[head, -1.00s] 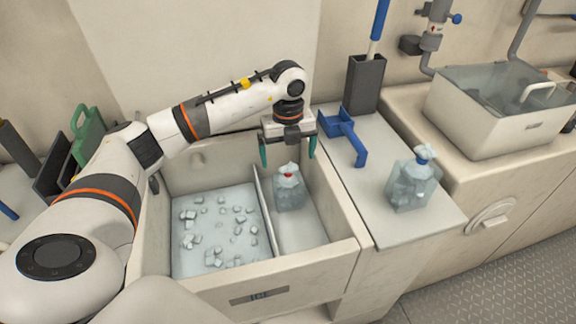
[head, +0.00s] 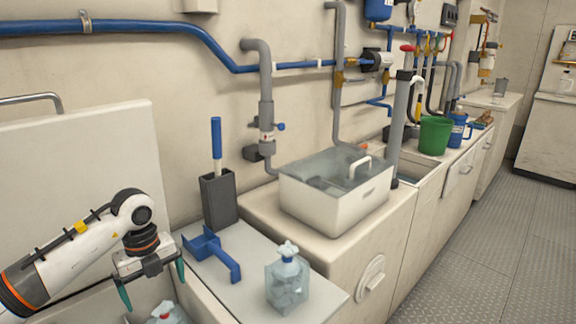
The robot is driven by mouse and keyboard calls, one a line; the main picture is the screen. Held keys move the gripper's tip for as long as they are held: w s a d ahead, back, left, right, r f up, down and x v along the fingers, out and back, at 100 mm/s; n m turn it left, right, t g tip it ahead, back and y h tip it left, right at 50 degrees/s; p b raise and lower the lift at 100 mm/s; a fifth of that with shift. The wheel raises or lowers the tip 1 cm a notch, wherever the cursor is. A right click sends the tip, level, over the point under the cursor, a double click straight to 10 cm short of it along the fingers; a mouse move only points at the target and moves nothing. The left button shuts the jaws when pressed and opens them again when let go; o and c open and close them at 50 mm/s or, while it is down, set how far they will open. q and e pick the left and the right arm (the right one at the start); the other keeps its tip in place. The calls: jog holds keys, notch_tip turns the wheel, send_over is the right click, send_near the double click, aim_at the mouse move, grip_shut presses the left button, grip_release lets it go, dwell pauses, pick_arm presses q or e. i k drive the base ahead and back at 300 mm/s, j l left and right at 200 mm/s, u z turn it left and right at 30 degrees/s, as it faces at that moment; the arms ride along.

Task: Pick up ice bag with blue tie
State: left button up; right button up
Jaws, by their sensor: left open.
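The ice bag with the blue tie (head: 287,284) stands upright on the light counter, a clear bag of ice gathered at its neck. A second ice bag, with a red tie (head: 166,315), shows only its top at the bottom edge, inside the ice bin. My left gripper (head: 152,284) is open and empty, its green fingers pointing down above the red-tied bag. It is to the left of the blue-tied bag and apart from it. My right gripper is not in view.
A blue scoop (head: 212,252) lies on the counter left of the blue-tied bag. Behind it stands a dark holder (head: 218,202) with a blue-handled tool. A lidded clear-topped white box (head: 335,210) sits further right. A green bucket (head: 435,136) stands beyond.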

aim_at(287, 279)
jog(key=k+l, duration=0.75)
jog(key=k, duration=0.1)
